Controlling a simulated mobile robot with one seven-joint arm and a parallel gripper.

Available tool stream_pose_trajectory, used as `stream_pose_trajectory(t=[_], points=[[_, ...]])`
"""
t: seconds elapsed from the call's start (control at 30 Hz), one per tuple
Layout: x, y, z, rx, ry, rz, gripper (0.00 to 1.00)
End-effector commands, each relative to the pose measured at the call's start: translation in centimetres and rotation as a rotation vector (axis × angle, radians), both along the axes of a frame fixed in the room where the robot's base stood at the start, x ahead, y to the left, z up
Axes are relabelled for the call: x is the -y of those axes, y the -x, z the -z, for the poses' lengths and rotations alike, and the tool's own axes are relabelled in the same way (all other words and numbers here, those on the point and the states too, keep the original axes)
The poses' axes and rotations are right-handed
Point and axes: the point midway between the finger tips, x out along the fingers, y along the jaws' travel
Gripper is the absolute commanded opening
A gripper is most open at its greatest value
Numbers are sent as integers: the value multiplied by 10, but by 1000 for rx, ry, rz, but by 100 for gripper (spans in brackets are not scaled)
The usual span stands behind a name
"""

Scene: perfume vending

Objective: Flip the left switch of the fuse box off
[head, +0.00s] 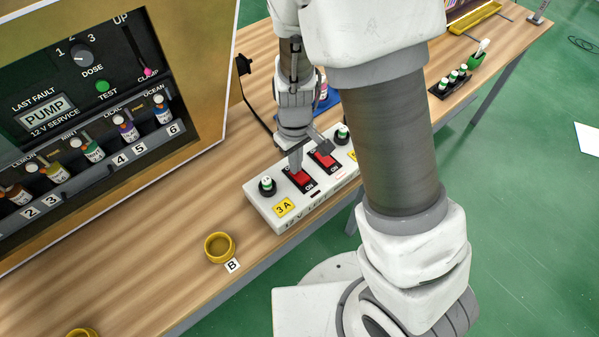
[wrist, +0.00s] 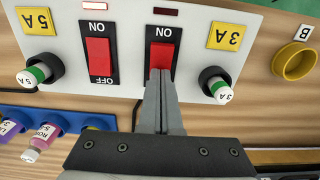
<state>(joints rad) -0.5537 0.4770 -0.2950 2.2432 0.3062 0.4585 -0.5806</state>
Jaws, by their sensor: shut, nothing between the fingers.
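The white fuse box (head: 262,205) stands on the wooden table with two red rocker switches. The left switch (head: 301,180) is beside the yellow 3A label; in the wrist view, which is turned around, it is the right-hand switch (wrist: 162,60). The other switch (head: 325,159) is by the 5A label and shows as the left-hand one in the wrist view (wrist: 99,58). My gripper (head: 296,168) is shut and empty. Its tips (wrist: 160,74) are at the end of the left switch away from ON, covering its OFF mark; contact is unclear.
Fuse holders with green bands (wrist: 216,86) (wrist: 38,73) flank the switches. In the wrist view, the lamp by the left switch (wrist: 166,12) looks darker than the other lamp (wrist: 101,3). A yellow ring (head: 219,247) sits by label B. The vending machine (head: 215,110) is at left.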

Motion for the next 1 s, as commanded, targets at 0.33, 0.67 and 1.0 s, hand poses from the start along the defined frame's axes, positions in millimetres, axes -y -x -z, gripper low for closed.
stream_pose_trajectory(t=[0.33,0.67,1.0], points=[[0,0,-31,1,-1,0,0],[0,0,-58,1,-1,1,0],[0,0,-67,1,-1,0,0]])
